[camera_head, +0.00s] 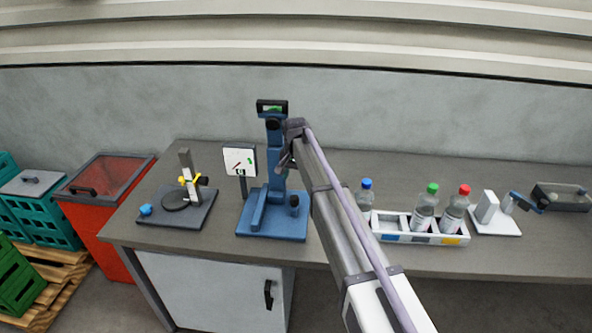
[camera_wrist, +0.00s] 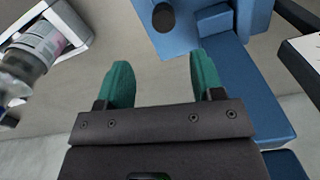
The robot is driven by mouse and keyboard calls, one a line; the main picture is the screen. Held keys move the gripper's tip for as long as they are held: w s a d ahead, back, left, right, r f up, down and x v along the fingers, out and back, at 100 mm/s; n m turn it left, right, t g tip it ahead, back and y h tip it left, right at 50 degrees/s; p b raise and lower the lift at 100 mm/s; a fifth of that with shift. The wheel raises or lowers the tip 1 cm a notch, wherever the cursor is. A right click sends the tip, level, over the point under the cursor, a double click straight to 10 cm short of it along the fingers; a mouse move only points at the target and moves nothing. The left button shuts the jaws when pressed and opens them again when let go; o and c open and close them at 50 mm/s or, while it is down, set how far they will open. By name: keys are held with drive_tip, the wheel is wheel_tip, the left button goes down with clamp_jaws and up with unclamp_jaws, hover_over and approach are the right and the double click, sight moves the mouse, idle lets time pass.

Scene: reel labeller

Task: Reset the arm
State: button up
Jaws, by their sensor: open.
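My gripper (camera_wrist: 157,84) shows in the wrist view with its two green fingers spread apart and nothing between them. In the head view my arm reaches from the lower right up to the blue machine (camera_head: 273,215), and its end is beside the machine's column, with the fingers hard to make out. In the wrist view the blue machine (camera_wrist: 258,95) lies just beyond and to the right of the fingers, with a dark round knob above them. I cannot tell whether the gripper touches the machine.
A sign panel (camera_head: 240,160) and a dark-based stand (camera_head: 185,205) are to the left. A white tray (camera_head: 395,237) with capped bottles is right of my arm; one clear bottle (camera_wrist: 35,50) shows in the wrist view. A white-based device (camera_head: 495,220) stands farther right. The rear bench is clear.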

drive_tip(key=s+d+n, duration=0.1)
drive_tip(key=s+d, duration=0.5)
drive_tip(key=s, duration=0.6)
drive_tip(key=s+d+n, duration=0.1)
drive_tip(key=s+d, duration=0.6)
drive_tip(key=s, duration=0.5)
drive_tip(key=s+d+n, duration=0.1)
drive_tip(key=s+d, duration=0.6)
drive_tip(key=s, duration=0.5)
drive_tip(key=shift+f, duration=0.15)
